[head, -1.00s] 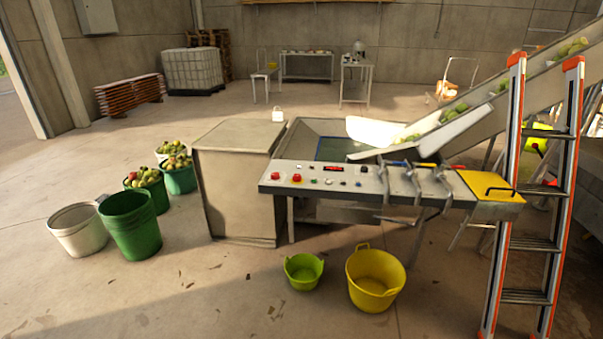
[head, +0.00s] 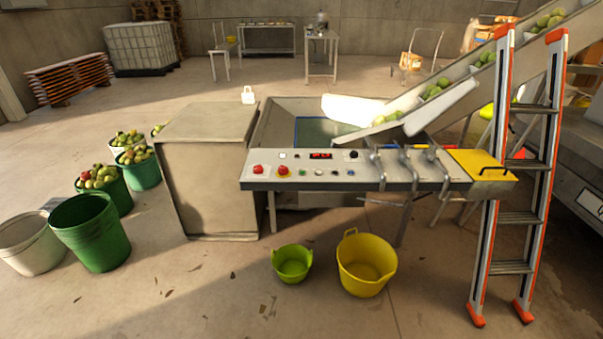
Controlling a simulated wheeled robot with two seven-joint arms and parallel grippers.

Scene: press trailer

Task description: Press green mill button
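The control panel (head: 345,184) stands near the middle of the head view, a grey sloped board on legs. A red button (head: 258,169) is at its left end, with a red button on a yellow base (head: 283,171) beside it. A row of small buttons and knobs runs to the right. One small button (head: 302,172) looks greenish, but it is too small to be sure that it is the green mill button. A red-lit display (head: 320,156) sits above the row. Neither of my grippers is in view.
A yellow tub (head: 366,265) and a small green tub (head: 292,263) stand on the floor before the panel. An orange-edged ladder (head: 520,215) stands at right. A grey cabinet (head: 208,190) adjoins the panel. Green (head: 92,236) and white buckets (head: 28,245) are at left.

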